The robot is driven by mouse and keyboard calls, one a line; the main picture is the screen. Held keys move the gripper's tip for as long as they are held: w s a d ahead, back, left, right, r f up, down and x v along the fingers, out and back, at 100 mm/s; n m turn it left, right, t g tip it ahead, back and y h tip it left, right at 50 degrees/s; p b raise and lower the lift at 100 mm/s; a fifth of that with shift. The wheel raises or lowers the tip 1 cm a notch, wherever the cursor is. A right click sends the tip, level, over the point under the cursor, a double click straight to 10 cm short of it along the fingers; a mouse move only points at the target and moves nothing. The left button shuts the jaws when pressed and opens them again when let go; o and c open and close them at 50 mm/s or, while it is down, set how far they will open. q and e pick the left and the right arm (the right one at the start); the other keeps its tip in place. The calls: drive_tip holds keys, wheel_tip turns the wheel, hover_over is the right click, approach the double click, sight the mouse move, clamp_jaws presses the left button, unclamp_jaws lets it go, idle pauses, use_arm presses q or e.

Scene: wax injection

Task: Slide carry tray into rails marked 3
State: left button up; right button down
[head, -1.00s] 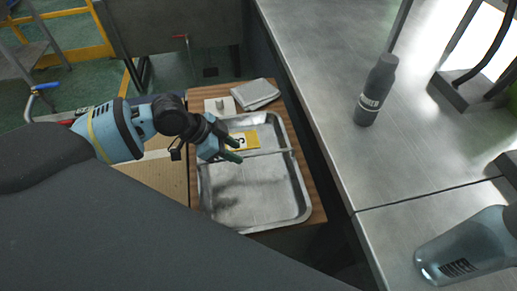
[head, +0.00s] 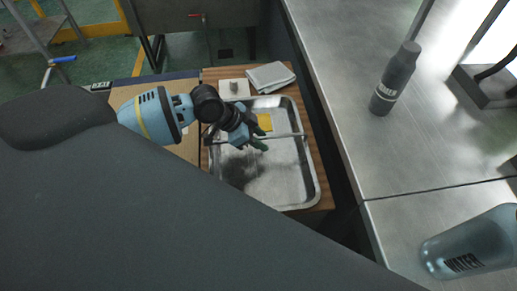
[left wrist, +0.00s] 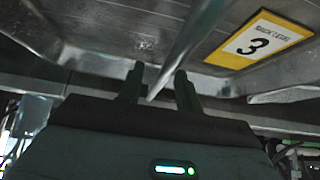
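The carry tray (head: 302,187) is a shallow metal pan with a thin bar handle (head: 290,135) across it. It rests on a wooden-topped stand in the head view. A yellow card (head: 265,122) lies in it, partly hidden by my gripper; in the left wrist view the card (left wrist: 259,43) reads 3. My left gripper (head: 260,145) is over the middle of the tray at the bar. In the left wrist view its two fingers (left wrist: 160,85) are apart, with the bar (left wrist: 178,58) between them and gaps showing. No rails marked 3 are visible. My right gripper is out of view.
A folded grey cloth (head: 270,75) and a small white block (head: 235,88) lie behind the tray. A steel bench (head: 350,100) runs along the right, holding a dark bottle (head: 396,80) and a clear water bottle (head: 470,245). A dark gap separates bench and stand.

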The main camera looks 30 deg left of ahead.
use_arm(q)
drive_tip(key=shift+x, duration=0.8)
clamp_jaws()
drive_tip(key=shift+r, duration=0.15)
idle(0.7)
